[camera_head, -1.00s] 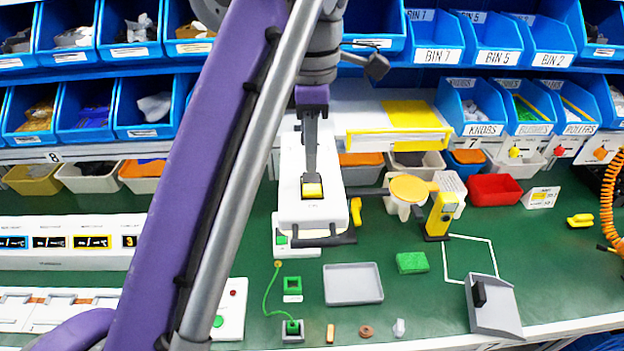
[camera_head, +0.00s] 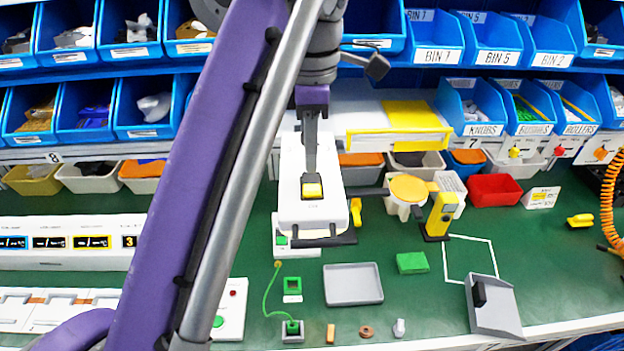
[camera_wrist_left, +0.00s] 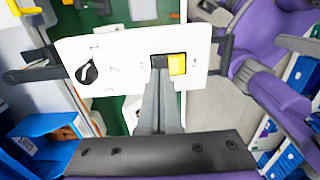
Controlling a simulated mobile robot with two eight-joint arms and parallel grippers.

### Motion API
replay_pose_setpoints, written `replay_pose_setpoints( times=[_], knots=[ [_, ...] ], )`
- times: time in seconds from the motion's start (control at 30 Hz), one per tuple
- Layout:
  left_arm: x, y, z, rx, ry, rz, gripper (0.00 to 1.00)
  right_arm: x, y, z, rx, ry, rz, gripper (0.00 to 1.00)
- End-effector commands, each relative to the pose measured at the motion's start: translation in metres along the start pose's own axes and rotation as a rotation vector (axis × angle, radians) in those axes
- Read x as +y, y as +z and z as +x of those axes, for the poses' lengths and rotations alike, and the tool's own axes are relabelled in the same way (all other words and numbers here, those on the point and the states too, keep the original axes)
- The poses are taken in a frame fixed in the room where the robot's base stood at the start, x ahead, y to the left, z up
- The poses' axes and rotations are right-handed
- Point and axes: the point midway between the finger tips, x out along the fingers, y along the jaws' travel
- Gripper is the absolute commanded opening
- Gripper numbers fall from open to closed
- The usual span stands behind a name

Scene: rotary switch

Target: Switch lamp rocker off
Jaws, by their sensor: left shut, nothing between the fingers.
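A white panel (camera_wrist_left: 125,58) carries the lamp rocker (camera_wrist_left: 177,64), with a black half beside the small "OFF" lettering and a yellow half toward "ON". The panel also shows in the middle of the head view (camera_head: 313,213), where the yellow part of the rocker (camera_head: 312,190) shows just below my fingers. My left gripper (camera_head: 311,172) is shut and empty, reaching down over the panel. In the wrist view its fingertips (camera_wrist_left: 161,80) are at the black half; I cannot tell whether they touch it. My right gripper is not in view.
A black rotary knob (camera_wrist_left: 89,72) is on the same panel. Blue bins (camera_head: 437,38) line the back. My purple arm hides part of the left side.

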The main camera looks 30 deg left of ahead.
Motion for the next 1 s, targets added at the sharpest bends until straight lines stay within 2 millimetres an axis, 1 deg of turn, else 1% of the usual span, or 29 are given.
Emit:
replay_pose_setpoints(
  times=[0.47,1.0],
  knots=[
    [0.0000,0.0000,0.0006,0.000,0.000,0.000,0.00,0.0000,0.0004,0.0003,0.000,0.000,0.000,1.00],
    [-0.0001,-0.0001,0.0087,0.000,-0.001,0.000,0.00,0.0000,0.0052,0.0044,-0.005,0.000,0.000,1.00]
  ],
)
